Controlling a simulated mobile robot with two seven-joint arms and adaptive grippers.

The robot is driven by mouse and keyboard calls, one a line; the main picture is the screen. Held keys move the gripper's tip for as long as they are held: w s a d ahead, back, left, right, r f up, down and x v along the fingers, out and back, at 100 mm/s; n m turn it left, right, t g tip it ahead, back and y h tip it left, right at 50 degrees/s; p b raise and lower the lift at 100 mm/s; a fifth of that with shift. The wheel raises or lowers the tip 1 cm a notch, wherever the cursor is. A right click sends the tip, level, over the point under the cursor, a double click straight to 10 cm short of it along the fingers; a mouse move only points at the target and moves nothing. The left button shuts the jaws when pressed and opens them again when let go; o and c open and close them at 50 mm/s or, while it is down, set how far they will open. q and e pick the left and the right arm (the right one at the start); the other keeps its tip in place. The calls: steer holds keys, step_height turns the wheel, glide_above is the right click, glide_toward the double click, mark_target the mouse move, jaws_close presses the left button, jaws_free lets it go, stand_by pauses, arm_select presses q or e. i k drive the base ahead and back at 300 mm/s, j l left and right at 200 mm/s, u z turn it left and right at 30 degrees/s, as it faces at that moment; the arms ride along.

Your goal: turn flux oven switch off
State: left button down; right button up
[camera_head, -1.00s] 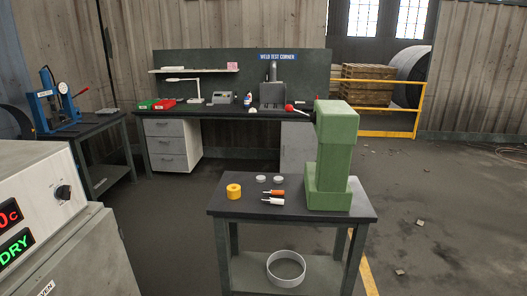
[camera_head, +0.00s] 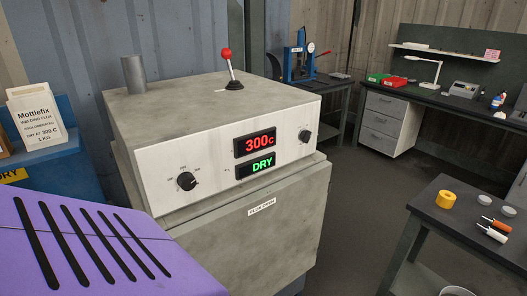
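The flux oven (camera_head: 225,150) stands in the middle of the head view, a grey metal box with a pale front panel. Its red display (camera_head: 254,142) reads 300 C and its green display (camera_head: 263,164) reads DRY. A black knob (camera_head: 186,181) sits on the left of the panel and another black knob (camera_head: 304,136) on the right. A lever with a red ball (camera_head: 226,54) rises from the oven's top. Which of these is the switch is not labelled legibly. Neither of my grippers shows in the view.
A purple slotted surface (camera_head: 85,245) fills the lower left. A Mottlefix flux box (camera_head: 39,117) stands on a blue unit at left. A dark table (camera_head: 455,222) with a yellow roll (camera_head: 446,199) is at right. Open floor lies between oven and table.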

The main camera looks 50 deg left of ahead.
mark_target(305, 136)
steer(key=u, duration=1.6)
